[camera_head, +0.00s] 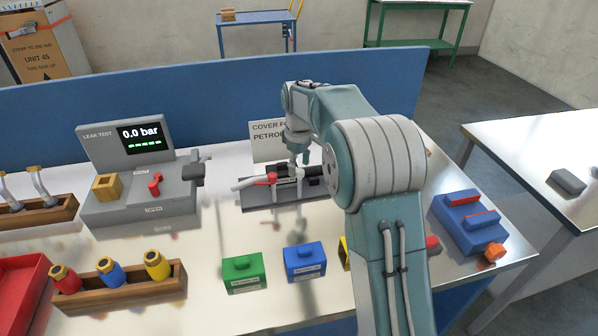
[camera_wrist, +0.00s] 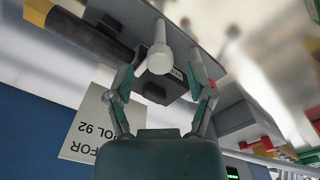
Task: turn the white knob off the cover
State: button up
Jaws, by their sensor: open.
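A white knob (camera_wrist: 157,58) shows in the wrist view in front of a dark block (camera_wrist: 160,82) on the cover. In the head view, a small white part by my fingers (camera_head: 301,174) appears to be the knob. My gripper (camera_wrist: 161,72) is open, with one finger on each side of the knob and block; I cannot tell whether they touch. In the head view, my gripper (camera_head: 299,160) points down over the dark fixture (camera_head: 262,194). My arm hides the fixture's right part.
A sign (camera_head: 262,142) stands behind the fixture. A leak tester (camera_head: 140,185) reading 0.0 bar is at left. Green (camera_head: 242,273) and blue (camera_head: 305,262) boxes stand in front. A blue panel (camera_head: 200,100) closes the bench's back. A red-handled nozzle (camera_head: 262,180) lies close left.

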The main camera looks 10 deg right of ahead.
jog(key=shift+f, duration=1.15)
jog(key=shift+c, duration=0.2)
grip_shut()
